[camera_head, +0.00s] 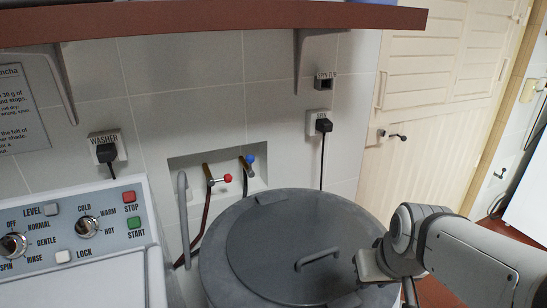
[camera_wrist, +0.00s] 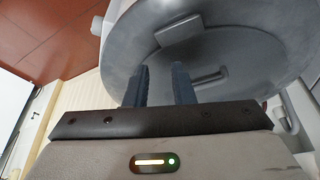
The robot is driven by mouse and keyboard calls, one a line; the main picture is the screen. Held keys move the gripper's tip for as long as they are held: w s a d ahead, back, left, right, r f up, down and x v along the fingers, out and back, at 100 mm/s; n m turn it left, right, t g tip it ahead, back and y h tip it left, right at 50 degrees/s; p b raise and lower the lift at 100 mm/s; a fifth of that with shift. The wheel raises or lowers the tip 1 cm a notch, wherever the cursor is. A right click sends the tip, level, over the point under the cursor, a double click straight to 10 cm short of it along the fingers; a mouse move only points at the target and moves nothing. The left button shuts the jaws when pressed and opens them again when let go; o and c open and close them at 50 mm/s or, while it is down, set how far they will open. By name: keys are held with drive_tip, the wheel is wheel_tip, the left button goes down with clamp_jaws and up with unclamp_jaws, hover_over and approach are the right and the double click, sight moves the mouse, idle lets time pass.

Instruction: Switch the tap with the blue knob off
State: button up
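The tap with the blue knob (camera_head: 250,159) is in a wall recess in the head view, right of the tap with the red knob (camera_head: 227,178). The blue tap's lever slants up to the right; the red one lies nearly level. My gripper (camera_wrist: 160,85) shows in the wrist view with its two dark fingers apart and nothing between them. In the head view my arm is at the lower right, over the right side of the grey round lid and well away from the taps. The fingertips are not clear there.
The grey tub lid (camera_head: 262,235) with a handle stands below and in front of the recess. A washer panel (camera_head: 75,225) is at the left. A grey hooked pipe (camera_head: 183,215) stands left of the taps. A brown shelf (camera_head: 200,22) overhangs above.

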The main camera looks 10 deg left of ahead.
drive_tip(key=w+a+r+n+t, duration=0.1)
drive_tip(key=w+a+n, duration=0.1)
drive_tip(key=w+a, duration=0.2)
drive_tip(key=w+a+n+t+y, duration=0.1)
drive_tip(key=w+a+n, duration=0.1)
drive_tip(key=w, duration=0.4)
drive_tip(key=w+a+r+n+t+y+p, duration=0.1)
drive_tip(key=w+a+n+t, duration=0.1)
drive_tip(key=w+a, duration=0.3)
drive_tip(key=shift+w+a+r, duration=0.3)
drive_tip(key=shift+w+a, duration=0.05)
clamp_jaws()
drive_tip(key=w+a+f+n+t+p, duration=0.1)
drive_tip(key=w+a+n+t, duration=0.3)
drive_tip(key=w+a, duration=0.45)
drive_tip(key=w+a+n+t, duration=0.3)
drive_tip(key=w+a, duration=0.2)
drive_tip(key=a, duration=0.6)
drive_tip(key=shift+s+a+f+n+t+h+p, duration=0.2)
drive_tip(key=shift+s+a+f+n+t+h, duration=0.5)
drive_tip(key=shift+a, duration=0.75)
drive_tip(key=shift+s+a+f+n+t+h+p, duration=0.2)
drive_tip(key=shift+s+a+f+n+t+h, duration=0.2)
drive_tip(key=shift+a+f+n+t, duration=0.75)
drive_tip(key=shift+s+a+f+n+t+h+p, duration=0.3)
drive_tip(key=shift+s+a+f+h, duration=0.35)
drive_tip(key=shift+a, duration=1.05)
drive_tip(key=shift+w, duration=0.15)
